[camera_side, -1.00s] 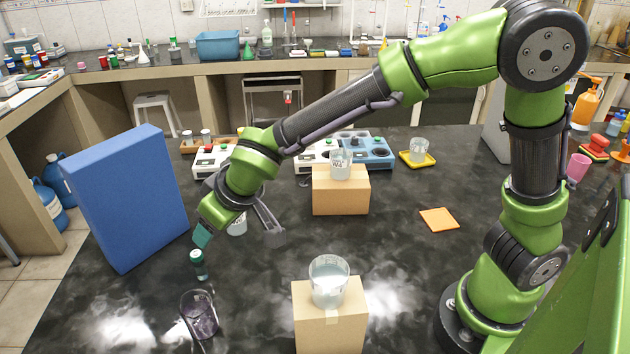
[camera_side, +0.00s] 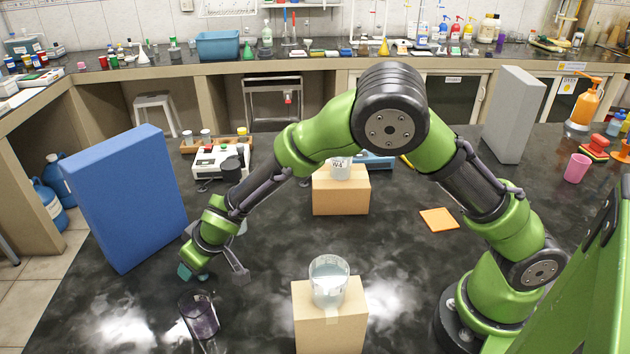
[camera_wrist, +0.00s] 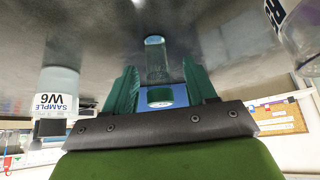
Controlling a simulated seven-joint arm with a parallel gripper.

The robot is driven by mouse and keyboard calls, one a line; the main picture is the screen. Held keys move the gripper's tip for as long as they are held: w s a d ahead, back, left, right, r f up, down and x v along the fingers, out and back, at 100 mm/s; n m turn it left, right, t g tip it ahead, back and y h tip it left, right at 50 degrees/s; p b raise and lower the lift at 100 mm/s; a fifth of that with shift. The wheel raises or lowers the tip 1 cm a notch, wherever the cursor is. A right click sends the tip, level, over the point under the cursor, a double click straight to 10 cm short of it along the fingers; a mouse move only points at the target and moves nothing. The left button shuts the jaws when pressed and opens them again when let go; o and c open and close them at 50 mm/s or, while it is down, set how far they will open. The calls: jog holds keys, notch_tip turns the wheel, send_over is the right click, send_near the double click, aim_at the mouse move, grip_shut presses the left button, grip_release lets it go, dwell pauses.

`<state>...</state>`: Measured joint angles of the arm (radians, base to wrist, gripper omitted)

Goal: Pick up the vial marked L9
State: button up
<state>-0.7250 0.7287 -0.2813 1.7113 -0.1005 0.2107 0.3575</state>
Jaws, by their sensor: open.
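A small vial (camera_wrist: 155,55) with a dark green cap (camera_wrist: 160,96) shows in the wrist view, which looks upside down. Its marking cannot be read. My gripper (camera_wrist: 160,72) is open, with one teal finger on each side of the vial; I see a gap on both sides. In the side view my gripper (camera_side: 187,272) is low over the left of the black bench, and it hides the vial there.
A purplish glass beaker (camera_side: 200,317) stands close in front of my gripper. A container marked SAMPLE W6 (camera_wrist: 58,85) is near it in the wrist view. A blue panel (camera_side: 125,200) stands left. A box (camera_side: 330,318) bears a beaker (camera_side: 329,283) to the right.

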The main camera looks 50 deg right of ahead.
jog(key=shift+w+f, duration=0.45)
jog(key=shift+f, duration=0.15)
jog(key=c, duration=1)
